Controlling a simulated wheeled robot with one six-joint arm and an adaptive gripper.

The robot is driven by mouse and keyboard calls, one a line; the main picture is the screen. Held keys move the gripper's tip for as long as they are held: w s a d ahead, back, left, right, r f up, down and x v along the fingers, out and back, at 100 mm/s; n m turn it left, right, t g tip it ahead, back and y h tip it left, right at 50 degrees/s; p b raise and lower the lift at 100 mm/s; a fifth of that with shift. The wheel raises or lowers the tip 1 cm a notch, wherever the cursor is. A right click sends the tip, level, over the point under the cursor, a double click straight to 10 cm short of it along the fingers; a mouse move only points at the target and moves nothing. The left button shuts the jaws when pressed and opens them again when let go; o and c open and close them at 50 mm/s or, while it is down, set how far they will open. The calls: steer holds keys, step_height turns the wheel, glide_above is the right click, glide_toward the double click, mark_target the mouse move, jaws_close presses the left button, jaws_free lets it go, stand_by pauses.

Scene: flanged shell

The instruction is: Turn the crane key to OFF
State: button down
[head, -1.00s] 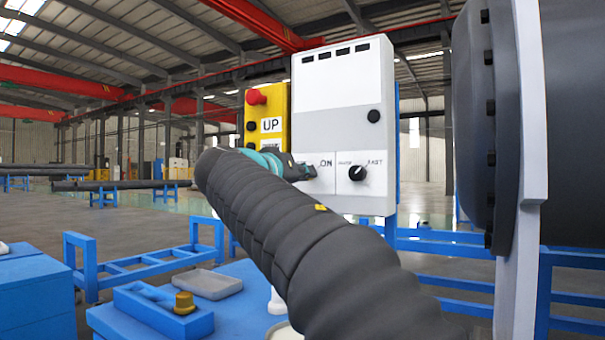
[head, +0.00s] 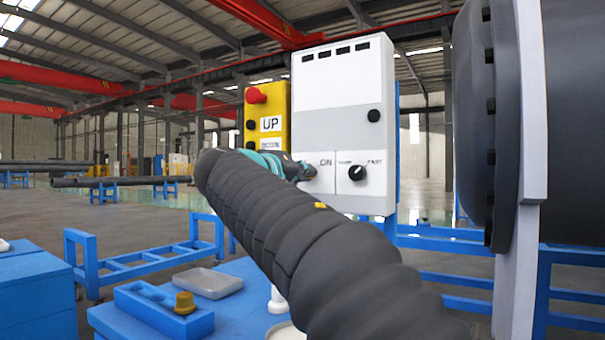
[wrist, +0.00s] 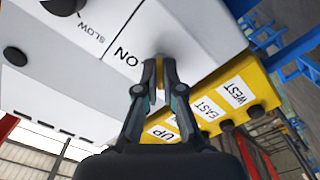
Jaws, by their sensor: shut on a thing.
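The white control box (head: 340,90) has the crane key (wrist: 160,73) on its lower face. The key shows as a small brownish piece between my fingertips in the wrist view. My gripper (head: 305,171) is shut on it, with its tips close to the panel. In the wrist view my gripper (wrist: 160,72) has one finger on each side of the key. The ON label (head: 323,162) shows beside the fingers, and also in the wrist view (wrist: 127,57). No OFF label can be read; the fingers cover part of the panel there.
A black SLOW/FAST knob (head: 357,173) sits right of the key in the head view. A yellow button box (head: 266,115) with a red button stands left of the white box. A large dark flanged shell (head: 560,120) fills the right side. A blue bench (head: 235,320) lies below.

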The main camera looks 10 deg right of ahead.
steer(key=shift+r, duration=0.1)
steer(key=c, duration=1.3)
jaws_free()
steer(key=v, duration=1.2)
